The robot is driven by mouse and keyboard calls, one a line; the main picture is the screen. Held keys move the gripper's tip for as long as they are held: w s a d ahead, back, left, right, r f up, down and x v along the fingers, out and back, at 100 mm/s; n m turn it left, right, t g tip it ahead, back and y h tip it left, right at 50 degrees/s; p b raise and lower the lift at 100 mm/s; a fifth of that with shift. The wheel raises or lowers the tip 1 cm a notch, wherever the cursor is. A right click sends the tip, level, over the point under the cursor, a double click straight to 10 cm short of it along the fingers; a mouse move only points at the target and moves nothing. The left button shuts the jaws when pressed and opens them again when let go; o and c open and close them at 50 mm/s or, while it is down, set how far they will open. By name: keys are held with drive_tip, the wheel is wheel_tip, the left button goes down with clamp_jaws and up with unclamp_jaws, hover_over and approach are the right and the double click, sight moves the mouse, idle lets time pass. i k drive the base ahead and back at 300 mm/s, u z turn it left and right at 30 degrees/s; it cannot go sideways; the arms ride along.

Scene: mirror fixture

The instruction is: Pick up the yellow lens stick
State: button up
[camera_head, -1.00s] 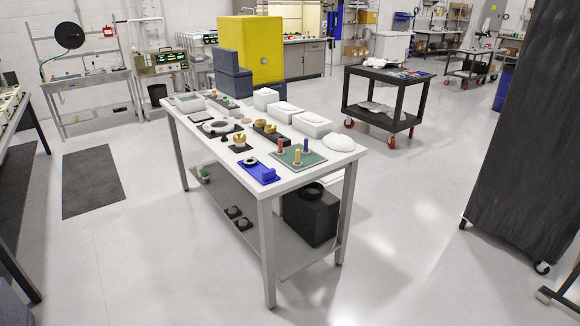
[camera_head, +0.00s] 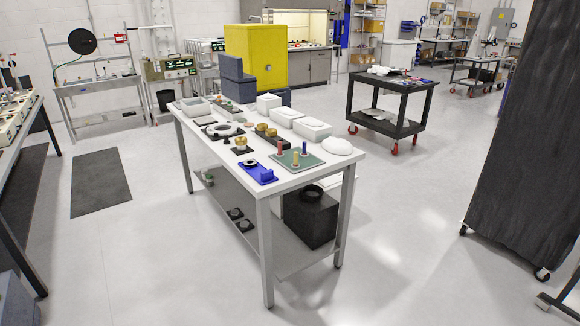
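The yellow lens stick (camera_head: 295,159) stands upright on a green board (camera_head: 312,163) near the front end of the white worktable. A red stick (camera_head: 279,148) stands on the same board behind it to the left, and a blue stick (camera_head: 304,149) behind it to the right. The sticks are small in this view, so fine detail cannot be made out. My gripper is not in view.
A blue fixture (camera_head: 257,173) lies left of the board, and a white dome (camera_head: 338,147) sits to its right. Brass parts and white boxes (camera_head: 312,128) fill the table (camera_head: 291,184) farther back. A black cart (camera_head: 395,93) stands behind right. The floor in front is clear.

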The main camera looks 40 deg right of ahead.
sight(295, 165)
drive_tip(key=z, duration=0.1)
drive_tip(key=i, duration=0.95)
drive_tip(key=u, duration=0.05)
